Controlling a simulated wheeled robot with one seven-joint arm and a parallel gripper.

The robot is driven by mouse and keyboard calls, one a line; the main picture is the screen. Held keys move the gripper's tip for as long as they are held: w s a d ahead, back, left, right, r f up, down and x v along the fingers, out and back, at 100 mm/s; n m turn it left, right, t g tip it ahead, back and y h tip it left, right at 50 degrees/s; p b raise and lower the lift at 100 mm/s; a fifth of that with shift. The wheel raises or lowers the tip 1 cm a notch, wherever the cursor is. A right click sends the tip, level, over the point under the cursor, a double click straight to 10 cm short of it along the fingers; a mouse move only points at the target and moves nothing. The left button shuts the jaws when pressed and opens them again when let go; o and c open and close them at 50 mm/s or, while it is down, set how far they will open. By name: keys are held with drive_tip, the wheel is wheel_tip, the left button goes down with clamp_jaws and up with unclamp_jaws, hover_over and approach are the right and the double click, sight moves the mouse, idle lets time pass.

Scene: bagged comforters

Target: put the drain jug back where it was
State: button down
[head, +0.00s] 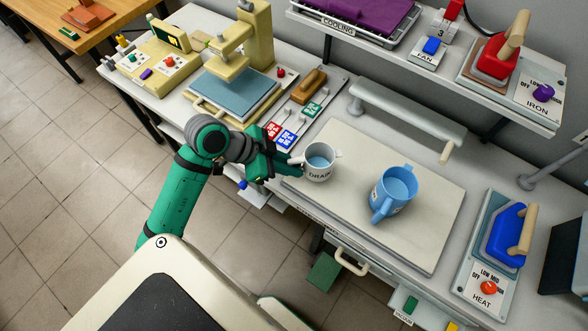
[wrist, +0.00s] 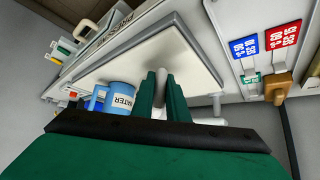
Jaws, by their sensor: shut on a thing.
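The drain jug (head: 318,168) is pale grey, marked DRAIN, and holds bluish liquid. It is upright at the left end of the pale board (head: 400,235); I cannot tell whether it touches the board. My gripper (head: 293,166) comes from the left and is shut on the jug's handle side. The fingers hide most of the handle. In the wrist view my gripper (wrist: 162,95) has a pale strip between its fingers, and the jug's body is not clearly seen there. A blue jug (head: 393,192) with liquid stands on the board to the right; its WATER label shows in the wrist view (wrist: 122,98).
A grey bar with a wooden handle (head: 410,115) runs behind the board. A blue heat sealer iron (head: 508,235) stands to the right. Red and blue tags (head: 280,133) and a press (head: 235,85) are to the left. A shelf (head: 430,65) overhangs the back.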

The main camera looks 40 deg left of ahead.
drive_tip(key=shift+w+f, duration=0.35)
drive_tip(key=shift+w+a+f, duration=0.1)
drive_tip(key=shift+w+f, duration=0.1)
drive_tip(key=shift+f, duration=1.6)
drive_tip(key=shift+f, duration=0.1)
drive_tip(key=c, duration=1.7)
unclamp_jaws()
drive_tip(key=shift+c, duration=0.2)
drive_tip(key=v, duration=1.2)
